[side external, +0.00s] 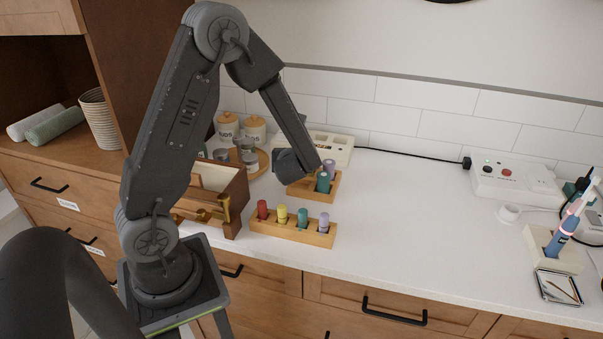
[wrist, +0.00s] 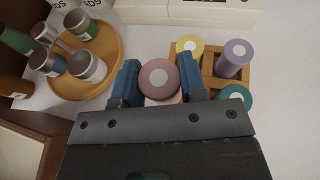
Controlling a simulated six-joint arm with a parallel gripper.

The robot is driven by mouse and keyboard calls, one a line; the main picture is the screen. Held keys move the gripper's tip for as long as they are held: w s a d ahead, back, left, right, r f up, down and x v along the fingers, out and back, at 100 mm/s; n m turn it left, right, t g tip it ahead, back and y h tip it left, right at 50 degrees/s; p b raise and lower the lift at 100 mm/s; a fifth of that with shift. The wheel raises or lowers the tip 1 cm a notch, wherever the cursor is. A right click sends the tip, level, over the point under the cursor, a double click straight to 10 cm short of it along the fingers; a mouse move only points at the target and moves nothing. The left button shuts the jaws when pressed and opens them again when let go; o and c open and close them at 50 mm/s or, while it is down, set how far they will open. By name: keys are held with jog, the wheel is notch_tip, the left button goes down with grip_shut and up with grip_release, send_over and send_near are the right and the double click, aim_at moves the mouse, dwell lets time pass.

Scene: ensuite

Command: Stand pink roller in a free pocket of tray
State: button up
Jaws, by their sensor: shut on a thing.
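The pink roller (wrist: 158,79) is upright between the two blue fingers of my gripper (wrist: 158,84) in the wrist view, its round grey-pink top facing the camera. My gripper is shut on it, just left of the wooden tray (wrist: 208,64). In the tray stand a yellow roller (wrist: 190,46), a purple roller (wrist: 235,57) and a teal roller (wrist: 236,96). The tray's near-left pocket shows no roller but is partly hidden by my right finger. In the side view, my gripper (side external: 296,168) hides the pink roller and part of the tray (side external: 316,198).
A wooden rack (side external: 290,234) with red, yellow, teal and purple rollers stands in front of the tray. A round wooden tray (wrist: 112,58) with jars is to the left. A cream holder (side external: 338,148) stands behind.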

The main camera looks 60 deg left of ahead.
jog(key=shift+w+d+f, duration=0.55)
jog(key=shift+w, duration=0.25)
jog(key=shift+f, duration=2.05)
jog(key=shift+f, duration=0.1)
jog(key=o, duration=0.6)
jog(key=shift+o, duration=0.2)
